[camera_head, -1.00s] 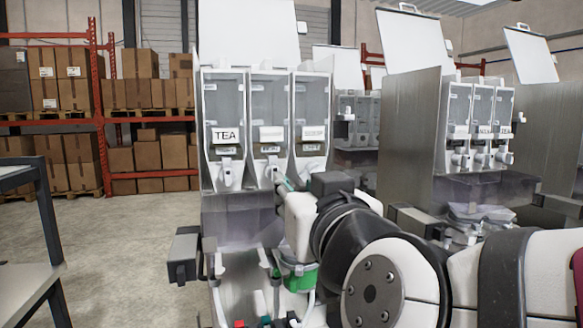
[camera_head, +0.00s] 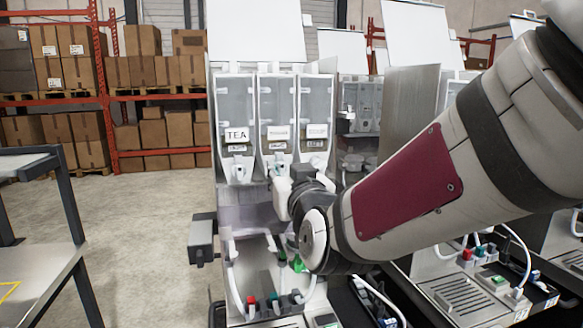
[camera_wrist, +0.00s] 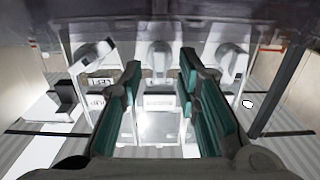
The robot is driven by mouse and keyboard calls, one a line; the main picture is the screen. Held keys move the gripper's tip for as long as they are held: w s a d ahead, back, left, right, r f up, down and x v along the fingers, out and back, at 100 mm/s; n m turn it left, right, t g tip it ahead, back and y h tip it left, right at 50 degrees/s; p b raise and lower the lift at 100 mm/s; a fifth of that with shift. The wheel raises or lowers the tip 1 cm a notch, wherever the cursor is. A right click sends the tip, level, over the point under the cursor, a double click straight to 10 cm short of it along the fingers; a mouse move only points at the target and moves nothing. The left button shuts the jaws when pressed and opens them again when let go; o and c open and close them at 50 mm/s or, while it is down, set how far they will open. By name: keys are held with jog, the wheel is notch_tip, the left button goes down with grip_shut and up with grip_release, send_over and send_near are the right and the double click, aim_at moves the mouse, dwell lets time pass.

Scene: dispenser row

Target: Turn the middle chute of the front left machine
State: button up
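The front left machine (camera_head: 221,205) has three clear hoppers side by side, the left one labelled TEA. Its white middle chute (camera_head: 279,162) sits below the middle hopper, partly hidden by my wrist. My gripper is mostly hidden behind my wrist in the head view, just in front of and below this chute. In the wrist view my gripper (camera_wrist: 160,70) is open, with teal finger pads spread left and right. The middle chute (camera_wrist: 160,55) shows in the gap between the fingertips. I cannot tell whether the pads touch it.
A left chute (camera_wrist: 95,52) and a right chute (camera_wrist: 230,60) flank the middle one in the wrist view. A grey box (camera_head: 202,238) juts from the machine's left side. A metal table (camera_head: 45,250) stands at left. Floor (camera_head: 135,240) between is clear.

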aim_at(282, 169)
jog(key=shift+x, duration=1.8)
grip_shut()
